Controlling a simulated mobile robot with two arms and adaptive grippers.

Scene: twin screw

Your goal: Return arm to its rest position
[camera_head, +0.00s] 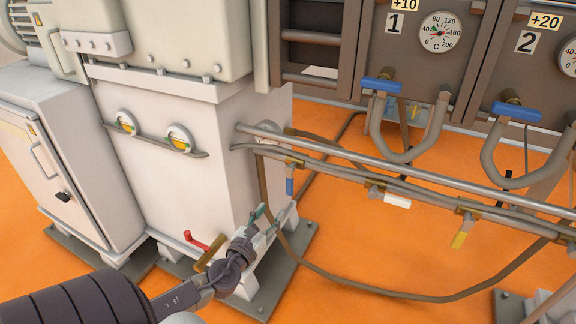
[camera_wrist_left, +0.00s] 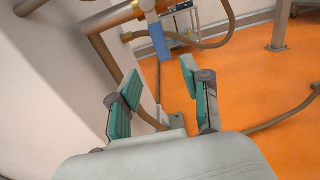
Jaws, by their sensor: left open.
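My left gripper (camera_head: 258,222) shows at the lower middle of the head view, on my dark arm that comes in from the lower left. Its teal-padded fingers stand apart in the left wrist view (camera_wrist_left: 158,88), with nothing held between them. It is in front of the lower corner of the white machine cabinet (camera_head: 185,110). A red valve handle (camera_head: 196,240) on a short brass pipe (camera_head: 210,253) is just left of the gripper. Whether they touch cannot be told. My right gripper is not in view.
A brown hose (camera_head: 370,290) lies low across the orange floor (camera_head: 350,240). Panels with gauges (camera_head: 440,31) stand behind. Floor right of the gripper is mostly open.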

